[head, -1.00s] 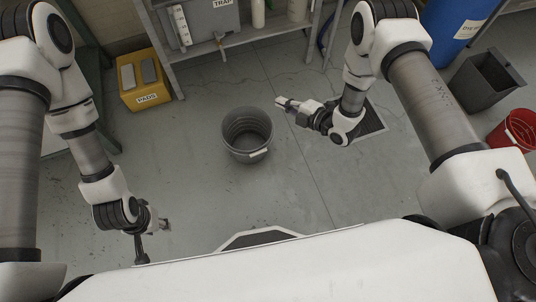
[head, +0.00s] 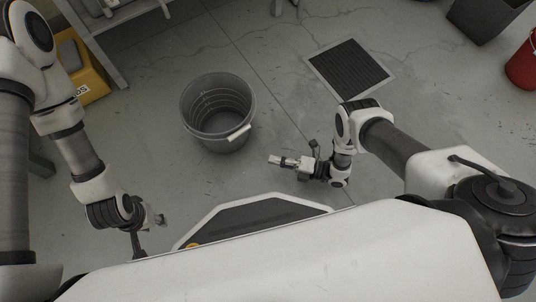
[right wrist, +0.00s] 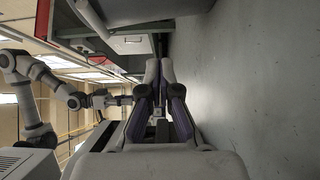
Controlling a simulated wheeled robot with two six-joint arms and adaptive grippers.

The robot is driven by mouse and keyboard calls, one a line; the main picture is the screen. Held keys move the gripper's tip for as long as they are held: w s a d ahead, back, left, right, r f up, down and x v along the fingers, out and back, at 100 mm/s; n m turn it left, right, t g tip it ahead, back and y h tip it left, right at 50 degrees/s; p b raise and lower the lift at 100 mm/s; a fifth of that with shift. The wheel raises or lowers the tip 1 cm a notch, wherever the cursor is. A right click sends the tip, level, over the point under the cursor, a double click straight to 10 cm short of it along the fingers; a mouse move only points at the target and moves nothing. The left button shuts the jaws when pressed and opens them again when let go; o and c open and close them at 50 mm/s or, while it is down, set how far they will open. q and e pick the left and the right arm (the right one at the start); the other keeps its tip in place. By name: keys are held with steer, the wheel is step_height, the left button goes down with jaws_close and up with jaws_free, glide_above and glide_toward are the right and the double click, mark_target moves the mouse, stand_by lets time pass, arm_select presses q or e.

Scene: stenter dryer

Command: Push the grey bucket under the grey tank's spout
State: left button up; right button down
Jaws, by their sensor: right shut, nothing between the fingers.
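The grey bucket (head: 217,112) stands upright on the floor ahead, open and apparently empty, its white grip on the near right side. What looks like its wall shows at the top edge of the right wrist view (right wrist: 125,17). My right gripper (head: 274,160) is shut and empty, low on the near right side of the bucket and apart from it; its fingers show in the right wrist view (right wrist: 160,88). My left gripper (head: 160,219) hangs empty near my base, left of and nearer than the bucket; its jaws are too small to read. I cannot make out the grey tank's spout.
A yellow bin (head: 80,70) and a shelf frame (head: 100,45) stand at upper left. A floor grate (head: 350,68) lies right of the bucket. A dark grey bin (head: 486,15) and a red bucket (head: 523,65) stand at far right. Floor around the bucket is clear.

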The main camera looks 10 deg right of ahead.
steer(key=b, duration=0.3)
glide_toward(235, 143)
steer(key=a, duration=0.1)
steer(key=s+a, duration=0.1)
steer(key=a, duration=0.1)
steer(key=shift+s+a, duration=0.25)
steer(key=shift+a, duration=0.05)
steer(key=w, duration=0.1)
steer(key=w+a+b, duration=0.1)
steer(key=w+b, duration=0.1)
steer(key=shift+w+a, duration=0.25)
steer(key=shift+w, duration=0.05)
steer(key=shift+w+r, duration=0.1)
steer(key=shift+w, duration=0.2)
